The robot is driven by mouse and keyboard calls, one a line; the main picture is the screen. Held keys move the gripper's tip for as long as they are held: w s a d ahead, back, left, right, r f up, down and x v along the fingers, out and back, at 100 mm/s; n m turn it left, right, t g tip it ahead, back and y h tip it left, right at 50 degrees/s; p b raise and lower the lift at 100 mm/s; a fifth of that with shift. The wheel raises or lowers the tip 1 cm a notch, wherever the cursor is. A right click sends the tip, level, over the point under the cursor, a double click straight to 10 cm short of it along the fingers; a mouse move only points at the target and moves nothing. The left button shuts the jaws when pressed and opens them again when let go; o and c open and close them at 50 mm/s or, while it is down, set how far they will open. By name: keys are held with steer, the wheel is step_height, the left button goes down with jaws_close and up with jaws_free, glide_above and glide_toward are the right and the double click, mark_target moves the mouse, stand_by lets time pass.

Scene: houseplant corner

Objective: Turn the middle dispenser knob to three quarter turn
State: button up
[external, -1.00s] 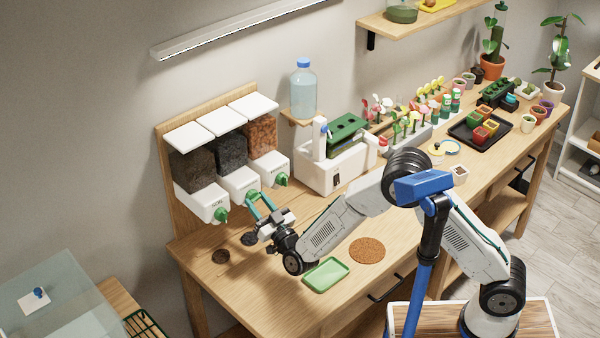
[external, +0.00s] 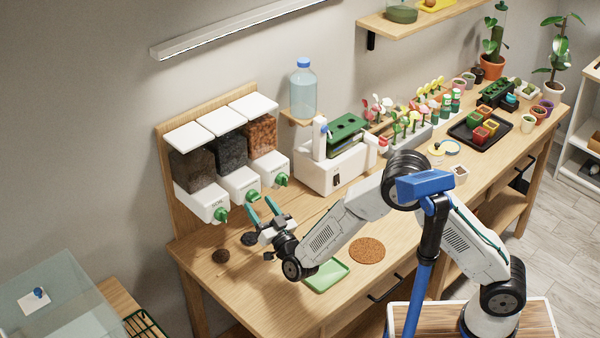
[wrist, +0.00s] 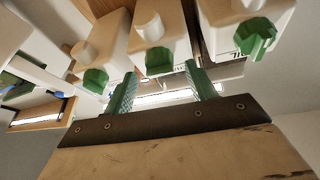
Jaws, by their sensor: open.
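The middle dispenser is a white-fronted box with a green knob (external: 252,195), under a clear bin of black material. The knob also shows in the wrist view (wrist: 159,62), with its lower part between and beyond my fingertips. My gripper (external: 261,211) is open and empty, a short way in front of the knob and apart from it. In the wrist view my gripper (wrist: 160,72) has its two green fingers spread either side of the middle knob. The knob's exact angle is too small to read.
The left green knob (external: 221,214) and right green knob (external: 281,180) flank the middle one closely. A green tray (external: 326,275) and a round cork mat (external: 367,250) lie on the wooden bench. A white machine (external: 335,170) stands to the right of the dispensers.

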steer(key=v, duration=0.6)
